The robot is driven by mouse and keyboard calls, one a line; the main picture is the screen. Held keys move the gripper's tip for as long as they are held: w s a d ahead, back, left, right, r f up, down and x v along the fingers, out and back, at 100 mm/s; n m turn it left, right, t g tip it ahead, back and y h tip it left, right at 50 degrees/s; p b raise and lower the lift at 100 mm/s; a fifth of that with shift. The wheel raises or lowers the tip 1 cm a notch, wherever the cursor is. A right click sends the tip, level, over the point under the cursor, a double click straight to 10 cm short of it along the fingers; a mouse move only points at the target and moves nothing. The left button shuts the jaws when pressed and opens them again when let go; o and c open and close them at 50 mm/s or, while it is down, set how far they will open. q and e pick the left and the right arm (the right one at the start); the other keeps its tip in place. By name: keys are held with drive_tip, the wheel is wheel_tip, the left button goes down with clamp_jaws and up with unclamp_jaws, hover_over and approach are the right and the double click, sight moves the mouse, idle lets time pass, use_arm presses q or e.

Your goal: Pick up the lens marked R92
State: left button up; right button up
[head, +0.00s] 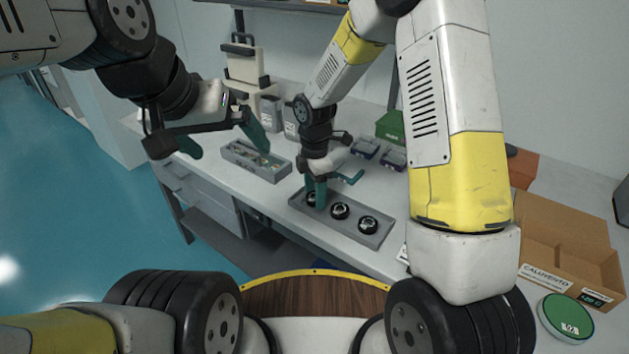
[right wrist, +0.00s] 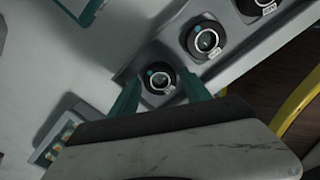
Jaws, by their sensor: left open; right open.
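A grey tray (head: 376,240) on the white table holds three black round lenses in a row: a left one (head: 311,200), a middle one (head: 340,211) and a right one (head: 368,225). Their small labels are too small to read, so I cannot tell which is R92. My right gripper (head: 333,185) is open over the tray's left end. In the right wrist view, the end lens (right wrist: 158,82) shows between its open teal fingers (right wrist: 160,95), with the middle lens (right wrist: 207,40) beyond. My left gripper (head: 224,146) is open and empty, left of the tray.
A second grey tray (head: 240,161) with small parts lies left of the lens tray. Blue-grey items (head: 393,158) and a green box (head: 390,126) stand behind. A cardboard box (head: 565,245) and a green round container (head: 566,316) are at right.

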drive_tip(key=c, duration=1.1)
